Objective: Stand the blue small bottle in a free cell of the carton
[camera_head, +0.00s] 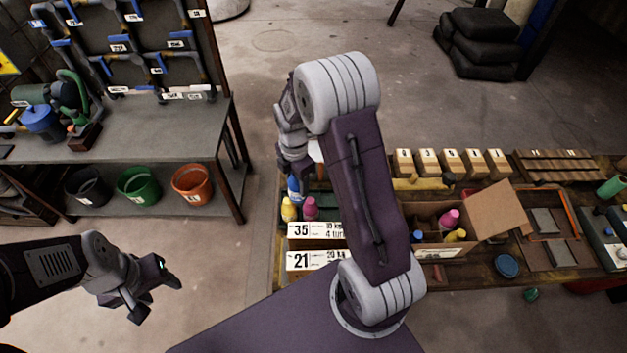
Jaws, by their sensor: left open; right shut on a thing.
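The blue small bottle (293,188) is in my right gripper (295,172), which is shut on it, above the left end of the bench. My arm link hides part of this area. A yellow bottle (288,210) and a pink bottle (310,208) stand just below and beside it. The carton (483,228) is an open cardboard box right of my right arm, its flap raised at the right. Pink, yellow and blue bottles show inside; its left part is hidden by my arm, and I cannot tell which cells are free. My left gripper (158,296) is open and empty, low at the left over the floor.
White labels reading 35 (300,230) and 21 (299,261) are on the bench's near left side. Several numbered wooden blocks (450,162) line the back. A round blue lid (507,266) lies right of the carton. A shelf with buckets (138,184) stands at the left.

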